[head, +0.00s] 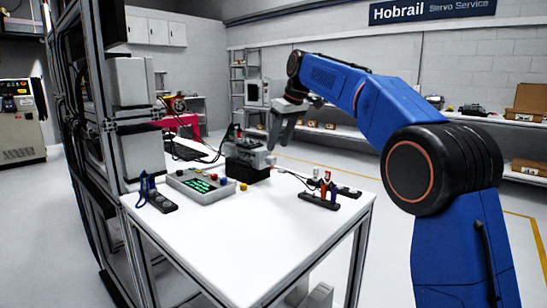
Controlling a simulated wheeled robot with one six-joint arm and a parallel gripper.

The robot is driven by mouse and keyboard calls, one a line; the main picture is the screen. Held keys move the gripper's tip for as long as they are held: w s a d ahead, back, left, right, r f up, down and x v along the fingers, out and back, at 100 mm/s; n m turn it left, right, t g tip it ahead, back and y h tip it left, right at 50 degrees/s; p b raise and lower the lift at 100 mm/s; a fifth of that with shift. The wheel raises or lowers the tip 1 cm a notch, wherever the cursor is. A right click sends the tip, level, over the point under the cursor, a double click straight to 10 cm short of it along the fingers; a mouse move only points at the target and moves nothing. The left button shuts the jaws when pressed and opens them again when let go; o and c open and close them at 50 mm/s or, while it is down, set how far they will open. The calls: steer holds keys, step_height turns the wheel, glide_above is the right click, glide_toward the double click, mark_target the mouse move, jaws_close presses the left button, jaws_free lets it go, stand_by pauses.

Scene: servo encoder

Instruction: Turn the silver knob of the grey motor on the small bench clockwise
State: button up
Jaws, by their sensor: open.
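The grey motor (247,155) sits on a dark base on the white bench (262,238), towards its far side. Its silver knob cannot be told apart at this size; my gripper may cover part of that area. My gripper (272,145) is open, with its grey fingers pointing down at the right side of the motor. Its fingertips look close to the motor, but I cannot tell whether they touch it.
The front of the bench is clear.

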mark_target(270, 160)
steer(key=x, duration=0.6)
steer(key=shift+a+f, duration=0.1)
steer(key=shift+f, duration=0.25)
steer(key=shift+w, duration=0.1)
steer(key=c, duration=1.1)
